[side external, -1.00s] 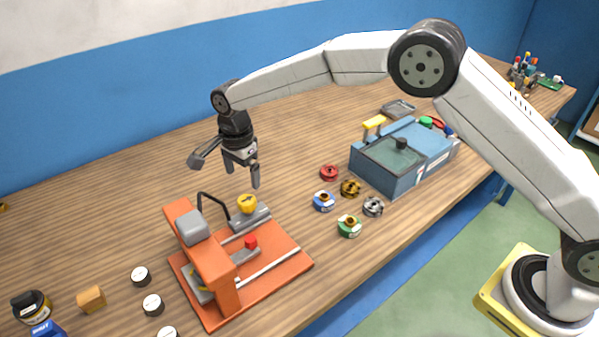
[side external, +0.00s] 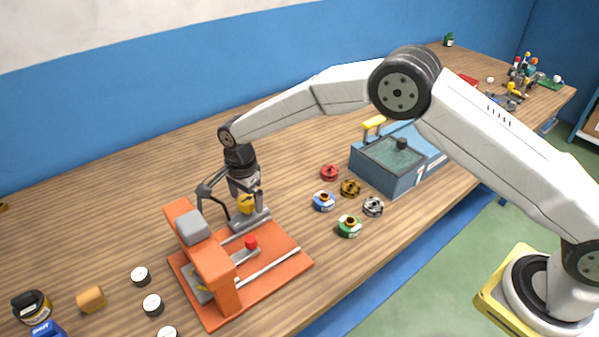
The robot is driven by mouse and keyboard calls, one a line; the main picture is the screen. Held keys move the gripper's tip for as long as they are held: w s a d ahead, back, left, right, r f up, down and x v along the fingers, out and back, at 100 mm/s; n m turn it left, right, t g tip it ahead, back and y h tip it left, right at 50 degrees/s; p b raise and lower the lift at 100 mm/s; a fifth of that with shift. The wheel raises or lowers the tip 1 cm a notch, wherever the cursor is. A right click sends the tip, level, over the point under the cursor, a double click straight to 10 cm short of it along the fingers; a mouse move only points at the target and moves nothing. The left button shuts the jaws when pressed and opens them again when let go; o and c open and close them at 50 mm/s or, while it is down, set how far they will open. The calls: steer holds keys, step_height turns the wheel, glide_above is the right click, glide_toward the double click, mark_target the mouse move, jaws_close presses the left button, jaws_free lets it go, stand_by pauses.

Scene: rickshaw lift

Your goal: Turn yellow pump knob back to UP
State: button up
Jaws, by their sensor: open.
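The yellow knob (side external: 246,203) with a dark arrow mark sits on a grey block at the back of the orange machine (side external: 270,275). My gripper (side external: 246,208) points down over the knob, with its fingers around or right beside it. It is open. The fingers partly hide the knob, and I cannot tell whether they touch it. The way the arrow points is too small to read clearly.
A grey-topped orange bridge (side external: 195,235) rises in front. Several coloured knobs (side external: 350,187) and a blue tank (side external: 385,172) stand to the right. White round pieces (side external: 152,305) lie left.

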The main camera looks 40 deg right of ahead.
steer(key=shift+c, duration=0.2)
steer(key=c, duration=1.2)
steer(key=shift+c, duration=0.2)
